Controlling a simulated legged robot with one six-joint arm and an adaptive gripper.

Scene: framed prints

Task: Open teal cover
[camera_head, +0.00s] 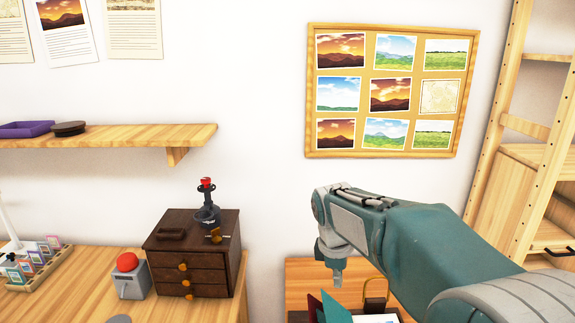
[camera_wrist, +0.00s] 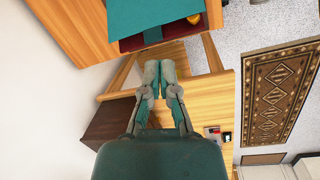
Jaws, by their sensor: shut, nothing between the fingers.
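The teal cover (camera_wrist: 145,17) is a flat teal panel at the top of the wrist view, partly cut off by the frame edge. A dark red piece (camera_wrist: 182,30) shows just below it. In the head view, a teal sheet (camera_head: 335,308) and a dark red one stand at the bottom edge, mostly cut off. My gripper (camera_wrist: 160,68) is shut and empty, its fingertips close together. In the wrist view the tips lie just below the teal panel and look apart from it. In the head view my gripper (camera_head: 337,282) points down above the teal sheet.
A wooden table (camera_head: 300,271) lies under my gripper, with a yellow-handled thing (camera_head: 376,290) at right. A dark drawer box (camera_head: 195,255) and a red-topped grey box (camera_head: 130,277) stand on the left table. A picture board (camera_head: 391,91) hangs behind; a wooden shelf unit (camera_head: 520,170) stands right.

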